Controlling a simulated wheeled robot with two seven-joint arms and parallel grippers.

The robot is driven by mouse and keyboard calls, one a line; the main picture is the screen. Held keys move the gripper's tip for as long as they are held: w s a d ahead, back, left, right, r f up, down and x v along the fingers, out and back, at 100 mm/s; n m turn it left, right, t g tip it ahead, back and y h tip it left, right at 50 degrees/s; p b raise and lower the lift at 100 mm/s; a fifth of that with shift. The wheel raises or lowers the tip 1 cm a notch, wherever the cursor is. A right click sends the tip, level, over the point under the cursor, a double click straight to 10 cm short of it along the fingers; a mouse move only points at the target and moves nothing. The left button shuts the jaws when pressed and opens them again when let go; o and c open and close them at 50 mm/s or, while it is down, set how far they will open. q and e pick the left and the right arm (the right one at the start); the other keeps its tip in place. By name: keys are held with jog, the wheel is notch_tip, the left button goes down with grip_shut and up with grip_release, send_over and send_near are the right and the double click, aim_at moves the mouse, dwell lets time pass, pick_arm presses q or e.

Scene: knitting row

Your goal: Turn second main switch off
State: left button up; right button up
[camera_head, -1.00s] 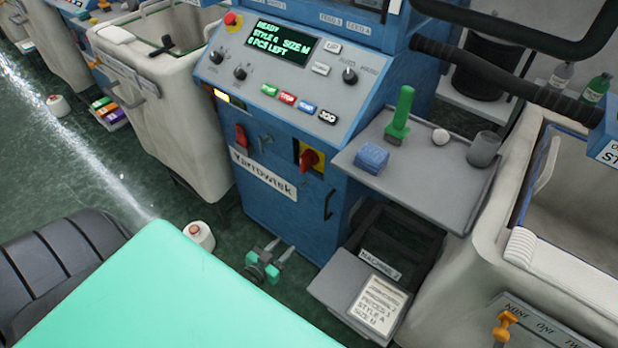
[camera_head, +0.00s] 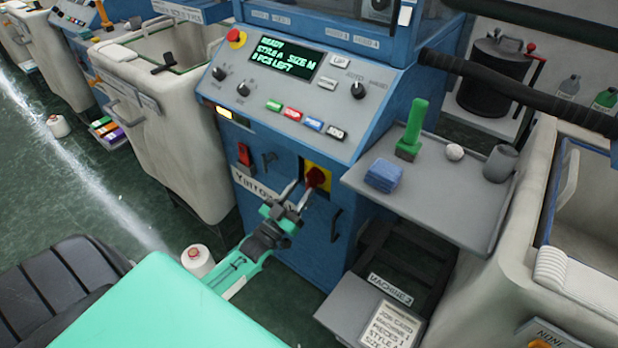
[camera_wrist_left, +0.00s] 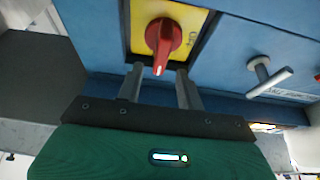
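The main switch is a red rotary knob (camera_head: 317,177) on a yellow plate (camera_head: 323,166), low on the front of the blue machine labelled Yarrowtek. In the left wrist view the knob (camera_wrist_left: 163,38) has a white mark at the end facing my fingers; small lettering on the plate is hard to read. My left gripper (camera_head: 299,191) is just in front of the knob, fingers pointing at it. In the wrist view the gripper (camera_wrist_left: 160,78) is open and empty, fingers apart, just short of the knob. My right gripper is not in view.
A metal T-handle (camera_wrist_left: 270,77) and a red switch (camera_head: 244,155) sit beside the plate. A black handle (camera_head: 335,225) is to its right. A grey shelf (camera_head: 450,205) juts out on the right with a green-handled tool (camera_head: 413,130). A white yarn cone (camera_head: 198,261) stands on the floor.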

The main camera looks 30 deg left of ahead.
aim_at(307, 182)
pick_arm(q)
jog(key=x, duration=0.5)
jog(key=shift+f, duration=0.1)
jog(key=shift+s, duration=0.15)
grip_shut()
